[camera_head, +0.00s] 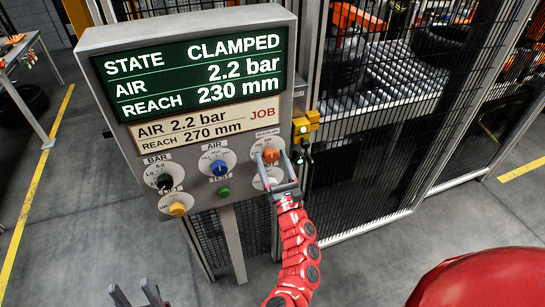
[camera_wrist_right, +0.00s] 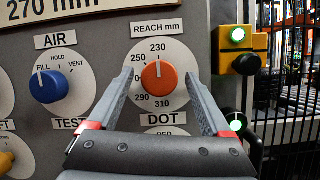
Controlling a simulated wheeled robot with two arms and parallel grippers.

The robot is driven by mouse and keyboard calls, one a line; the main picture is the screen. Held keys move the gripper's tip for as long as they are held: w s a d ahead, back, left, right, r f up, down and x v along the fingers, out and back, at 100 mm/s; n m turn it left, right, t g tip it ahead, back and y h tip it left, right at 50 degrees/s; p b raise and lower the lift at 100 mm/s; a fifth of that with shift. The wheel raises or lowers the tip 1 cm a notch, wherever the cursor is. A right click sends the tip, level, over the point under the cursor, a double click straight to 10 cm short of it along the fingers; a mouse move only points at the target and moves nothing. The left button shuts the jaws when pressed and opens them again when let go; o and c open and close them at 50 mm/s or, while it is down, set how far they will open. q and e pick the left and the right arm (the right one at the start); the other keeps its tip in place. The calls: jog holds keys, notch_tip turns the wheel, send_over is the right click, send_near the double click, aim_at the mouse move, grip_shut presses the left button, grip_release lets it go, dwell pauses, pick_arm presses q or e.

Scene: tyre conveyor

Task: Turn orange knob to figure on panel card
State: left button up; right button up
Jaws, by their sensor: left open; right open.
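The orange knob (camera_head: 271,155) sits at the right of the grey panel. In the right wrist view the orange knob (camera_wrist_right: 160,80) has its white mark up at 230 on the REACH mm dial; 250, 290 and 310 also show. My right gripper (camera_head: 272,163) is open, its fingers on either side of the knob, with gaps in the right wrist view (camera_wrist_right: 158,76). The panel card (camera_head: 205,124) reads AIR 2.2 bar, REACH 270 mm. The green display (camera_head: 190,70) reads CLAMPED, 2.2 bar, 230 mm. My left gripper (camera_head: 137,294) is open and empty at the bottom, away from the panel.
The blue AIR knob (camera_head: 219,168), black BAR knob (camera_head: 165,182), yellow knob (camera_head: 178,209) and green button (camera_head: 224,192) are close by on the panel. A yellow block with a green light (camera_head: 303,127) and black mesh fence (camera_head: 390,130) stand to the right.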

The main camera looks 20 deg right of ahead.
grip_shut()
dwell(0.5)
jog(key=n+y+b, duration=0.1)
jog(key=n, duration=0.1)
jog(key=n+y+b, duration=0.1)
jog(key=n+b, duration=0.1)
jog(key=shift+f+n, duration=0.2)
jog(key=shift+n, duration=0.1)
jog(key=n+g+y+b, duration=0.1)
jog(key=n, duration=0.2)
jog(key=n+y+b, duration=0.2)
jog(key=n, duration=0.1)
jog(key=shift+d+r+g, duration=0.1)
jog(key=shift+d+g, duration=0.05)
jog(key=shift+g, duration=0.25)
jog(key=n+g+b, duration=0.1)
jog(key=n, duration=0.2)
jog(key=n+g+y+b, duration=0.1)
jog(key=n+b, duration=0.1)
jog(key=n, duration=0.1)
jog(key=shift+d+r+n+y, duration=0.1)
jog(key=shift+r+n+y, duration=0.1)
jog(key=shift+n+y, duration=0.15)
jog(key=n+g+b, duration=0.2)
jog(key=n, duration=0.3)
jog(key=shift+r, duration=0.1)
